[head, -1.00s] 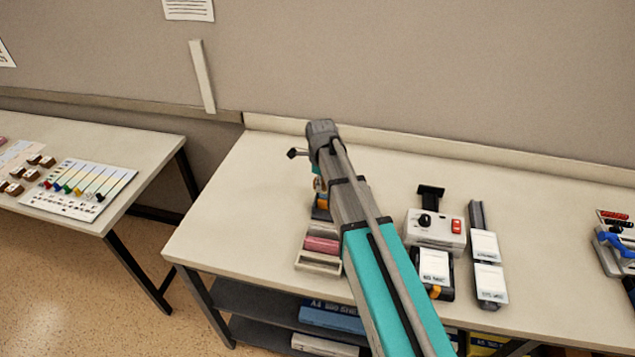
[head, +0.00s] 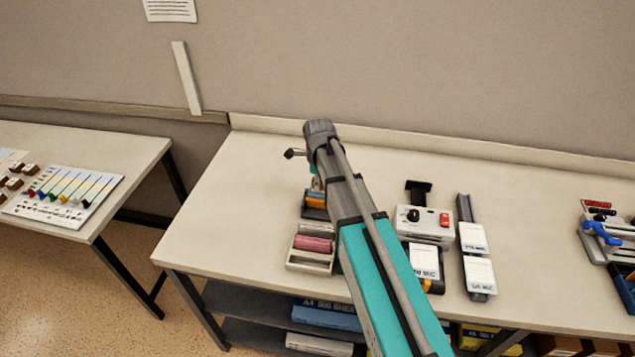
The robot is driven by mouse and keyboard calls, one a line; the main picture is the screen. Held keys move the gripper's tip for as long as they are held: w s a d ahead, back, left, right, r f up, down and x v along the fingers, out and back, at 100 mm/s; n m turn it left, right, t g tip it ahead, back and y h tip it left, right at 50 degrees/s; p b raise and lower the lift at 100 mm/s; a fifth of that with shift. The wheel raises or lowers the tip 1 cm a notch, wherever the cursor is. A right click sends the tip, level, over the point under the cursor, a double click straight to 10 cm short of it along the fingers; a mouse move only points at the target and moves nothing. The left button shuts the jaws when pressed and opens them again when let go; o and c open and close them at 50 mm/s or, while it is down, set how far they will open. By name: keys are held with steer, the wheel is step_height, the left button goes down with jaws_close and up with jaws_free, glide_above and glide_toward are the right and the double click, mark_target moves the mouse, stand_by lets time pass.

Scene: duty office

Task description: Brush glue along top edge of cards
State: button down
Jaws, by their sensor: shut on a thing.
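My arm reaches over the light worktop (head: 240,200). Its wrist is at the far end. Only a small part of my gripper (head: 316,184) shows below the wrist, beside the forearm. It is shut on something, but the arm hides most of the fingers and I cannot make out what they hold. Just below it is a dark tray (head: 306,211) with an orange piece (head: 315,200) in it. A pale tray (head: 309,266) with a pink roll (head: 313,243) stands in front. White cards (head: 473,237) lie in a dark rail at the right. I cannot make out a glue brush.
A grey box with a red switch (head: 425,225) stands right of my arm. Nearer is a white labelled block (head: 425,260). A blue-handled device (head: 600,235) is at the far right. A second table (head: 125,165) stands left across a gap. The worktop's left part is clear.

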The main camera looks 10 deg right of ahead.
steer(key=shift+s+d+f, duration=0.1)
steer(key=shift+s+d, duration=0.2)
steer(key=shift+d, duration=0.55)
steer(key=shift+s+d, duration=0.25)
steer(key=shift+d, duration=0.6)
steer(key=shift+s+d+f, duration=0.1)
steer(key=shift+s+d, duration=0.25)
steer(key=shift+d, duration=0.55)
steer(key=shift+s+d, duration=0.3)
steer(key=shift+d, duration=0.6)
steer(key=shift+w+a, duration=0.1)
steer(key=shift+a, duration=0.05)
steer(key=shift+w+a, duration=0.25)
steer(key=shift+a, duration=0.65)
steer(key=shift+w+a, duration=0.25)
steer(key=shift+a, duration=0.6)
steer(key=shift+w+a, duration=0.3)
steer(key=shift+a, duration=0.6)
steer(key=shift+w+a, duration=0.3)
steer(key=shift+a, duration=0.6)
